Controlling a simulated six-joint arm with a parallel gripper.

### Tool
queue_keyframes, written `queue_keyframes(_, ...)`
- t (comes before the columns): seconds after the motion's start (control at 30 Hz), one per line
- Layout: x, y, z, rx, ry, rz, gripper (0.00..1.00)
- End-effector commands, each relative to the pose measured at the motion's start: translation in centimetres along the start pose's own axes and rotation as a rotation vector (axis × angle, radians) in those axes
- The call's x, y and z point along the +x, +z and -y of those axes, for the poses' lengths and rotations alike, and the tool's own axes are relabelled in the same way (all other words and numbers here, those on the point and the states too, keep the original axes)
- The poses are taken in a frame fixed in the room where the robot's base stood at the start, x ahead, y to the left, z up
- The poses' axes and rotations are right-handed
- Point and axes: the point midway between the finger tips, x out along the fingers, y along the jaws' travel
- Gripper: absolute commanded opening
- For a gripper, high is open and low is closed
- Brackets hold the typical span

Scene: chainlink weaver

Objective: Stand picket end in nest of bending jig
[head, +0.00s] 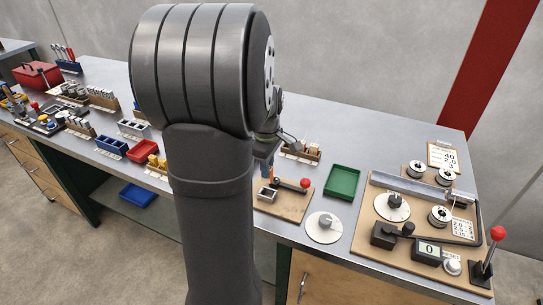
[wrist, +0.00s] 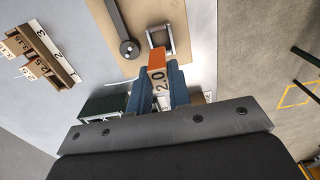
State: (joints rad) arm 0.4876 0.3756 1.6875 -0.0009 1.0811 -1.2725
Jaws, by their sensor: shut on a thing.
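My gripper (wrist: 171,88) is shut on the picket (wrist: 158,80), a block with an orange end and a "2.0" mark. The blue fingers hold it with the orange end pointing at the bending jig. The jig is a wooden board (wrist: 180,14) with a square metal nest (wrist: 148,37) and a dark lever (wrist: 120,25). In the wrist view the orange end appears just short of the nest's near edge; its height above it is unclear. In the head view, my gripper (head: 267,168) is above the jig board (head: 283,207), behind the nest (head: 266,194); my arm hides part of it.
The jig's red-knobbed lever (head: 304,184) stands right of the nest. A green tray (head: 343,181) and a round white dial (head: 323,227) lie to the right. A numbered wooden rack (wrist: 62,68) stands left in the wrist view. A larger board (head: 367,235) carries dials.

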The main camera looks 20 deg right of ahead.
Motion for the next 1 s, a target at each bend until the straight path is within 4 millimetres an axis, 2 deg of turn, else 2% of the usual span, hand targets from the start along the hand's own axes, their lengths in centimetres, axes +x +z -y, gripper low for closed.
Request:
queue_keyframes(0.27,1.4,0.1,0.3,0.0,-0.002,0.001,0.0)
queue_keyframes(0.7,5.6,0.1,0.3,0.0,-0.002,0.0,0.0)
queue_keyframes(1.0,6.8,0.0,0.2,0.0,0.001,0.0,0.0)
